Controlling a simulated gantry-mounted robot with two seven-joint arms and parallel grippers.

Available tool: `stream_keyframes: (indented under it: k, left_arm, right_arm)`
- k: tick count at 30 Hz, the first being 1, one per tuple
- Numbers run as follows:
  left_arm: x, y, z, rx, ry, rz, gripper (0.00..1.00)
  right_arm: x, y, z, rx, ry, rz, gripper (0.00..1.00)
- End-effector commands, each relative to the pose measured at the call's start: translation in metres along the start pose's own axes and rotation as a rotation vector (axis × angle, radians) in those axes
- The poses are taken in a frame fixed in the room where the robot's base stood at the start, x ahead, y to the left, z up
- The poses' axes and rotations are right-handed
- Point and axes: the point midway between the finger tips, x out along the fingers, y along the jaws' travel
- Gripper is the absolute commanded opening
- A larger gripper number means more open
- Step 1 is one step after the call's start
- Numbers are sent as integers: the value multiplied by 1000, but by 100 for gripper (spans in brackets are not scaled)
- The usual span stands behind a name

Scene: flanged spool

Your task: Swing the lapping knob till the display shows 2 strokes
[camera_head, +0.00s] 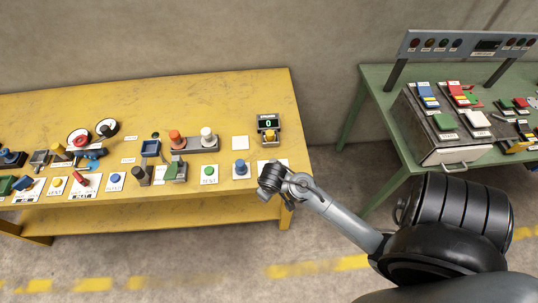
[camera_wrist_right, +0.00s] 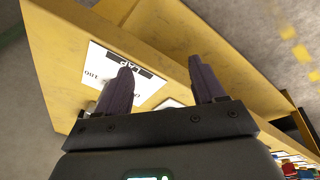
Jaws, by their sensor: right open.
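The display (camera_head: 268,124) stands at the right end of the yellow table and shows a green 0. A yellow part sits just below its digits. A white plate (camera_wrist_right: 100,57) with a black strip reading LAP, and the word OUT, lies at the table's edge in the wrist view. The lapping knob itself cannot be made out; my gripper may hide it. My right gripper (camera_head: 268,180) is at the table's front right corner, over the plate. In the wrist view its two fingers (camera_wrist_right: 163,82) are apart with nothing seen held. My left gripper is not in view.
On the yellow table (camera_head: 220,98), a blue knob (camera_head: 241,167) and a green button (camera_head: 209,171) stand left of my gripper. Several more controls spread farther left. A green table (camera_head: 373,87) with a switch box stands to the right, across a gap.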

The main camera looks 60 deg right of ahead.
Motion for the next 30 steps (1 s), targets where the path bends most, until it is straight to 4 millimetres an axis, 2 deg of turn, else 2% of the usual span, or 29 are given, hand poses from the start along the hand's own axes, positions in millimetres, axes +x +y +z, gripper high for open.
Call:
stream_keyframes:
  k: [1, 3, 7, 12, 16, 21, 26, 30]
  left_arm:
    - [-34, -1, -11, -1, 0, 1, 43]
    - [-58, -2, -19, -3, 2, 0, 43]
    - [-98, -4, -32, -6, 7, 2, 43]
    - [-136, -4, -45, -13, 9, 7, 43]
    - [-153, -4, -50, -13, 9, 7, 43]
    - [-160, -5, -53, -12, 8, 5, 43]
    - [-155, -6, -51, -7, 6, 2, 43]
    - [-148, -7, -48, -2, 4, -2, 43]
  right_arm:
    - [-22, 21, -17, 51, -19, 9, 69]
    - [-29, 44, -31, 124, -51, 15, 69]
    - [-42, 78, -50, 255, -108, 2, 69]
    - [-56, 102, -66, 394, -172, -44, 69]
    - [-63, 109, -72, 463, -206, -80, 69]
    - [-64, 110, -75, 505, -229, -107, 69]
    - [-50, 109, -73, 512, -233, -111, 69]
    - [-30, 106, -68, 511, -235, -109, 69]
